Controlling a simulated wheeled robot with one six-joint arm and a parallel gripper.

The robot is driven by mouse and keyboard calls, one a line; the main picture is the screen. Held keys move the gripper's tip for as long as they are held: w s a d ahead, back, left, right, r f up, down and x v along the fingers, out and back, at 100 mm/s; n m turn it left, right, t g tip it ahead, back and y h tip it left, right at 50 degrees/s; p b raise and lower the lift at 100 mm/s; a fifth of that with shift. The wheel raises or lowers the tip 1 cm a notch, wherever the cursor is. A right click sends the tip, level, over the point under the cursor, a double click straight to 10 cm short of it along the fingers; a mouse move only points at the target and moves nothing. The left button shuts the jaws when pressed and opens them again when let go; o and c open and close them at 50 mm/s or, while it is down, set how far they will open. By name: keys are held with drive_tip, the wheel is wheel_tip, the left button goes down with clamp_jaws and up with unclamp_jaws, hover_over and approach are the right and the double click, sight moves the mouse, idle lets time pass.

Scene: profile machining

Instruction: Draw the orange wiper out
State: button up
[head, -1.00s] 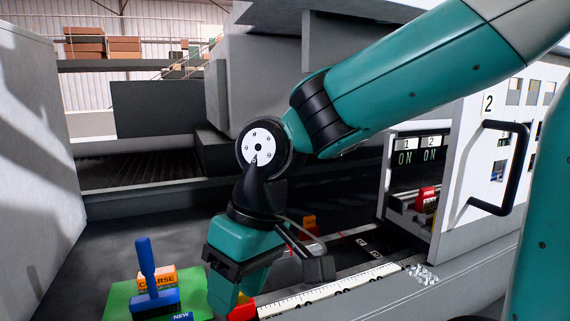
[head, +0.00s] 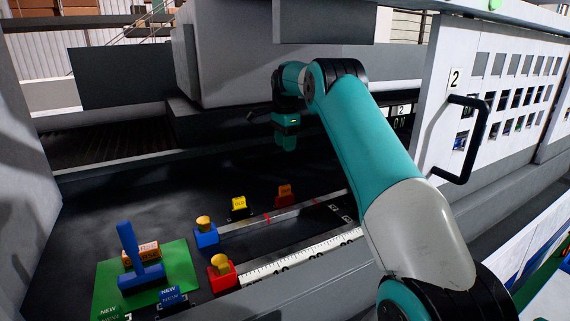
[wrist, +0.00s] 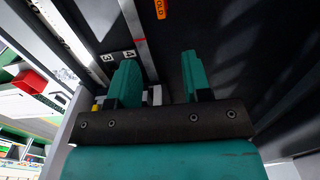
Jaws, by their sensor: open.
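A small orange piece (head: 284,193) stands on the dark bed behind the rail, to the right of a yellow piece (head: 239,206). I take it for the orange wiper. An orange tag with dark letters, partly cut off, shows at the top edge of the wrist view (wrist: 160,9); it looks like the same piece. My gripper (head: 287,143) hangs above and behind it in the head view, clear of it. In the wrist view the two teal fingers (wrist: 157,72) are spread apart with nothing held between them.
A green mat (head: 180,257) carries a blue brush (head: 130,245) and an orange block (head: 140,253). Blue (head: 206,236) and red (head: 222,276) holders with yellow knobs stand by the rail (head: 285,213) and white scale (head: 300,257). The door handle (head: 470,140) juts out at right.

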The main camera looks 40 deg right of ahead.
sight(285, 186)
wheel_tip(285, 186, down, 16)
drive_tip(key=p, duration=0.3)
drive_tip(key=shift+a+f, duration=0.1)
clamp_jaws()
